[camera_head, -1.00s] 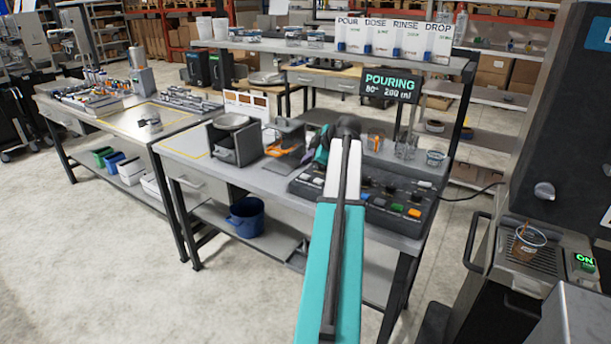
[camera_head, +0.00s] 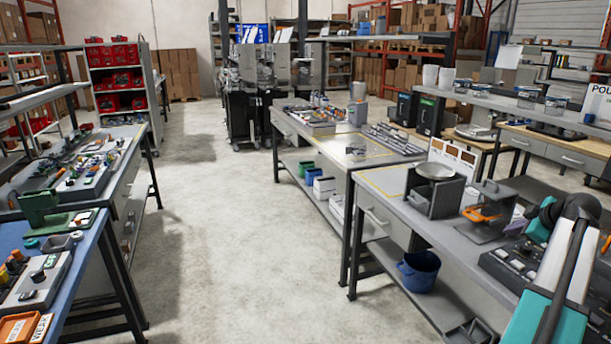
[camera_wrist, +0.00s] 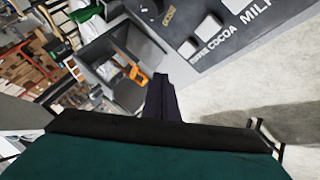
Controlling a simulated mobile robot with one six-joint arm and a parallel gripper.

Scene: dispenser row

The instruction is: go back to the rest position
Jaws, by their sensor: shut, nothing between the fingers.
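My teal and white arm reaches in from the lower right of the head view, over the right end of the near bench (camera_head: 405,215). My gripper (camera_wrist: 163,98) shows in the wrist view as dark fingers close together, with nothing seen between them. In the head view the fingers are hidden or too small to make out. A dark control panel (camera_head: 497,268) lies on the bench beside my arm. In the wrist view this panel (camera_wrist: 225,45) shows white keys and the words COCOA and MILK, apart from the fingers.
An orange-handled device (camera_head: 485,213) and a scale-like box with a round pan (camera_head: 434,185) stand left of the panel. A blue bucket (camera_head: 419,271) sits on the lower shelf. A blue-topped table (camera_head: 75,262) is at left. The floor aisle between (camera_head: 225,230) is clear.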

